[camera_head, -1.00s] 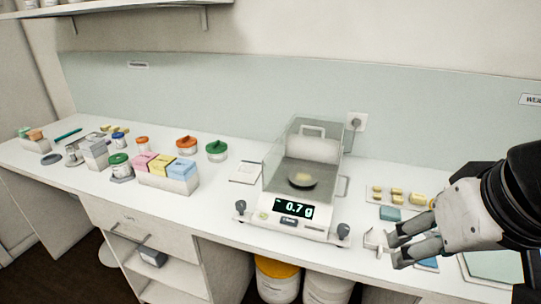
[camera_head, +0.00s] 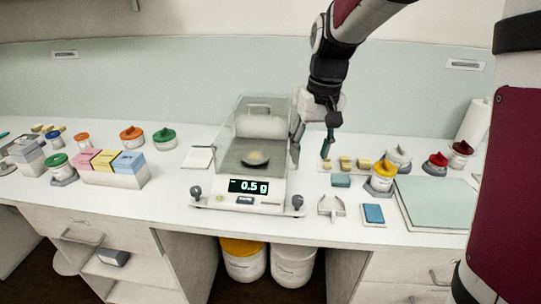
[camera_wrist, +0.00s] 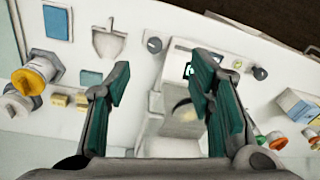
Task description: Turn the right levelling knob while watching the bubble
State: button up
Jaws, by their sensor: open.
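The balance (camera_head: 248,200) stands mid-counter with a clear shield over a dish (camera_head: 256,159) holding something yellowish. Its display reads 0.5 g. The right levelling knob (camera_head: 297,202) is a dark grey knob at its front right corner; it also shows in the wrist view (camera_wrist: 154,45). The left knob (camera_head: 196,191) is at the other corner. A small yellow-green spot (camera_head: 221,198) on the front may be the bubble level; its bubble is too small to read. My gripper (camera_head: 312,150) is open and empty, pointing down right of the shield, behind the right knob and apart from it.
A white scoop (camera_head: 332,207) and blue pad (camera_head: 373,214) lie right of the balance. Small yellow blocks (camera_head: 345,163), a yellow-lidded jar (camera_head: 383,177) and a pale green mat (camera_head: 440,200) are further right. A box row (camera_head: 115,166) stands left. The counter's front edge is close to the knobs.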

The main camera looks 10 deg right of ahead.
jog(key=g, duration=0.1)
send_over(298, 198)
notch_tip(298, 198, down, 6)
jog(key=shift+h, duration=0.4)
notch_tip(298, 198, down, 13)
jog(key=shift+f+p, duration=0.1)
jog(key=shift+p, duration=0.7)
grip_shut()
